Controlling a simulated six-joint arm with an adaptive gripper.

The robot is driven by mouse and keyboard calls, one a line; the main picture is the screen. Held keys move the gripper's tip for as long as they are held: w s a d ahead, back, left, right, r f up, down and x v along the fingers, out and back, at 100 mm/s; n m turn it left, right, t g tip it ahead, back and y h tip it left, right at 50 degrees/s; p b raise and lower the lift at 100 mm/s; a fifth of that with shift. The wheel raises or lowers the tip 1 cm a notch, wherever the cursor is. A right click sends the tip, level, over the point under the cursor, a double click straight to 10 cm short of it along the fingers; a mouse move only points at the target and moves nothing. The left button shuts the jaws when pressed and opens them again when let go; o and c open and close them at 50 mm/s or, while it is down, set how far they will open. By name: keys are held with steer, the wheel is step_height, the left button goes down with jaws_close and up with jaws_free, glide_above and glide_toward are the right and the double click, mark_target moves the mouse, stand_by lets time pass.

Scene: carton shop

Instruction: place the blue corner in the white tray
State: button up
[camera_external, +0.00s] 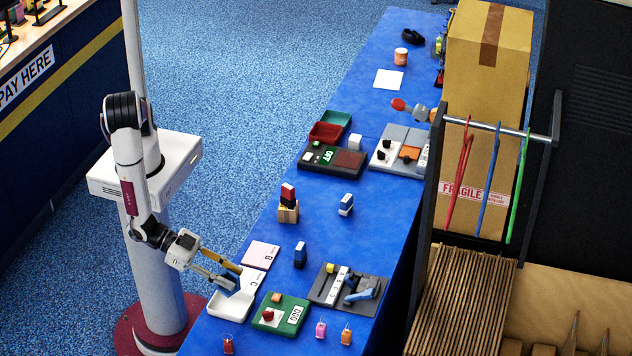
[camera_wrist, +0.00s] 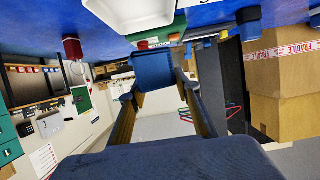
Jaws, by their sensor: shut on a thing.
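My gripper (camera_external: 234,279) is at the near left end of the blue table, over the white tray (camera_external: 226,306). In the wrist view my gripper (camera_wrist: 156,84) is shut on the blue corner (camera_wrist: 153,68), a dark blue blocky piece between its two fingers. The white tray also shows in the wrist view (camera_wrist: 135,12), just beyond the piece. In the outside view the held piece is small and mostly hidden by the fingers. I cannot tell whether it touches the tray.
A green device (camera_external: 286,322) stands right of the tray, and a pink card (camera_external: 261,255) lies behind it. A grey board (camera_external: 325,295) with a blue tool is further right. Small tags (camera_external: 320,329) stand at the front. A blue-and-black block (camera_external: 300,255) stands nearby.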

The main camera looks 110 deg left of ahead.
steer(key=shift+f, duration=1.3)
steer(key=shift+f, duration=2.1)
steer(key=shift+f, duration=0.15)
steer(key=o, duration=0.7)
steer(key=shift+s+r, duration=0.15)
steer(key=shift+r, duration=0.1)
steer(key=v, duration=1.1)
steer(key=shift+s, duration=0.3)
